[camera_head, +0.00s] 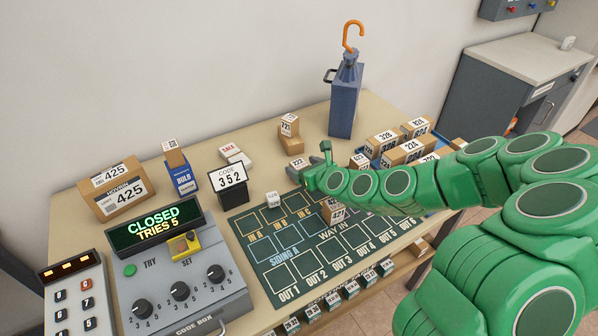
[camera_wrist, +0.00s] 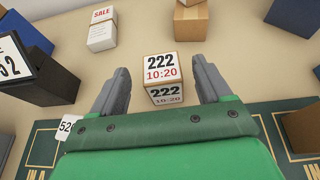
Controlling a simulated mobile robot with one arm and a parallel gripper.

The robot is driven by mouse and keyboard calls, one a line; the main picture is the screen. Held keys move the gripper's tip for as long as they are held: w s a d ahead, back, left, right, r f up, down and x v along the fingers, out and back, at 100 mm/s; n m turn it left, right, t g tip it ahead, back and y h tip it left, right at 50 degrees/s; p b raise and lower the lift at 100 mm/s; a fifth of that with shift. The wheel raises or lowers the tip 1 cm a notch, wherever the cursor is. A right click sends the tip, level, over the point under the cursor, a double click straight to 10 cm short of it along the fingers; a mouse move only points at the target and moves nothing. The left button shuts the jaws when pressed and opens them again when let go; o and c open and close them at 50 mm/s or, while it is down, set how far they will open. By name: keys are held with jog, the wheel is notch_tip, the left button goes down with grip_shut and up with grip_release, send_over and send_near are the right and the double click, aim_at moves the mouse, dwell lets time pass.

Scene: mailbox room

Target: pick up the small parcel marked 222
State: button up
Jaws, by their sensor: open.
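The small parcel marked 222 (camera_wrist: 160,76) is a light brown box with white labels reading 222 and 10:20. It sits on the tabletop in the upper middle of the wrist view. My gripper (camera_wrist: 160,66) is open, its grey fingers on either side of the parcel in the picture, with gaps on both sides. I cannot tell how far above the table the fingertips are. In the head view the parcel (camera_head: 296,164) shows just left of my gripper (camera_head: 314,167), beyond the green board, and its number is partly legible.
A stacked pair of boxes (camera_head: 289,130) stands behind the parcel. The CODE 352 sign (camera_head: 230,180) and SALE box (camera_head: 231,151) are to the left. Larger parcels (camera_head: 384,143) are at right. The green board (camera_head: 283,273) lies in front.

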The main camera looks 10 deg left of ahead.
aim_at(301, 166)
jog(key=shift+x, duration=2.5)
jog(key=shift+d, duration=0.1)
jog(key=c, duration=1.1)
